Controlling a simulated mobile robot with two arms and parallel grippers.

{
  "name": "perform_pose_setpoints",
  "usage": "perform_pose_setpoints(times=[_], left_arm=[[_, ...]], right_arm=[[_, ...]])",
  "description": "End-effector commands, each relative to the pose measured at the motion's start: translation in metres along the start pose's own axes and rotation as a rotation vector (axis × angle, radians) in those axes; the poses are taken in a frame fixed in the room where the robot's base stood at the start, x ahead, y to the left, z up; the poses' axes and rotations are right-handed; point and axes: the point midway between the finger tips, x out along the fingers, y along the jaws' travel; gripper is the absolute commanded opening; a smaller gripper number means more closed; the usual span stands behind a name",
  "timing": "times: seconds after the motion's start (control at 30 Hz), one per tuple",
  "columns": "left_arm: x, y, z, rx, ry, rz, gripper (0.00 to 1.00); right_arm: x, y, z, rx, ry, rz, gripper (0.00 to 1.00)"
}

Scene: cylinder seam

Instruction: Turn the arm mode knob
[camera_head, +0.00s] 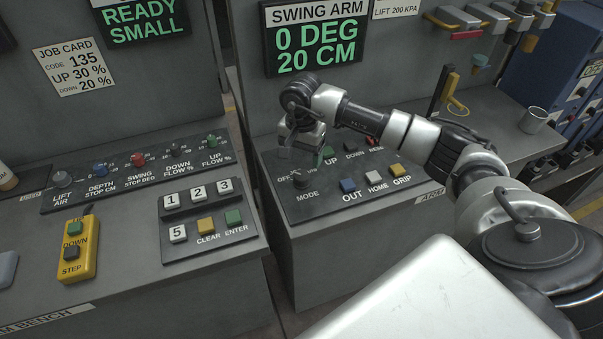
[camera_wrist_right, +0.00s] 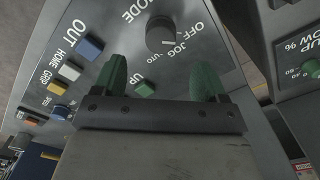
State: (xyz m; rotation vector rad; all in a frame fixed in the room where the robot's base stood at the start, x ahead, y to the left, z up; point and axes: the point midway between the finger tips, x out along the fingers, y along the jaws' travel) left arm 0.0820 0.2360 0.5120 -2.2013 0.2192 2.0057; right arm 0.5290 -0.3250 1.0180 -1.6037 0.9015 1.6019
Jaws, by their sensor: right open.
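The dark round mode knob (camera_head: 303,180) is on the sloped arm panel (camera_head: 330,203), above the word MODE. In the right wrist view the knob (camera_wrist_right: 160,34) shows beside the labels OFF, JOG and a partly hidden AUTO; a light mark on it seems to point toward JOG or AUTO. My right gripper (camera_head: 305,155) hangs above the panel's upper left, over the knob. Its two green fingers (camera_wrist_right: 160,75) are apart and empty in the wrist view, with the knob beyond their tips, not between them. My left gripper is not in view.
Blue OUT (camera_head: 348,185), grey HOME (camera_head: 376,178) and yellow GRIP (camera_head: 396,170) buttons sit right of the knob. The green UP button (camera_wrist_right: 145,88) lies close beneath the fingers. A screen (camera_head: 315,45) reads 0 DEG, 20 CM. A keypad (camera_head: 205,215) is on the left bench.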

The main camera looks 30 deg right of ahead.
Motion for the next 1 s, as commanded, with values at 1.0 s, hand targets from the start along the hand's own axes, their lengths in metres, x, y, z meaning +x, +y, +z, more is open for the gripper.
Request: perform_pose_setpoints(times=[1.0], left_arm=[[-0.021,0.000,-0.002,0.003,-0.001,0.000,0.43]], right_arm=[[0.078,-0.001,0.001,0.000,-0.003,-0.003,0.44]])
